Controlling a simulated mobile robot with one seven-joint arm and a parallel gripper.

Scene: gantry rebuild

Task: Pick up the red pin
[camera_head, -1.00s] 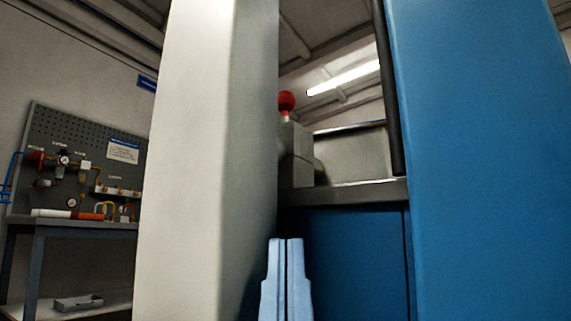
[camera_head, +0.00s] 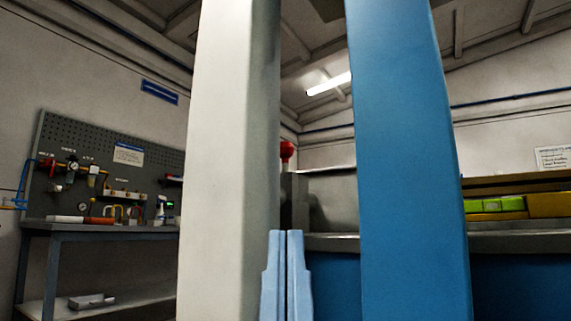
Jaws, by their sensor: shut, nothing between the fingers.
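The red pin (camera_head: 287,149) shows as a red ball-shaped knob on top of a grey metal block (camera_head: 294,198), in the gap between a white post and a blue post. Its left side is close to the edge of the white post. My gripper (camera_head: 287,235) is at the bottom middle of the view, its two light blue fingers pressed together with nothing between them. It is below the pin in the picture and apart from it.
A white post (camera_head: 229,160) and a blue post (camera_head: 407,160) stand close on either side of the gap. Behind is a grey ledge (camera_head: 332,243). Right are green and yellow items (camera_head: 495,204). A workbench (camera_head: 95,228) with a pegboard (camera_head: 120,160) stands at left.

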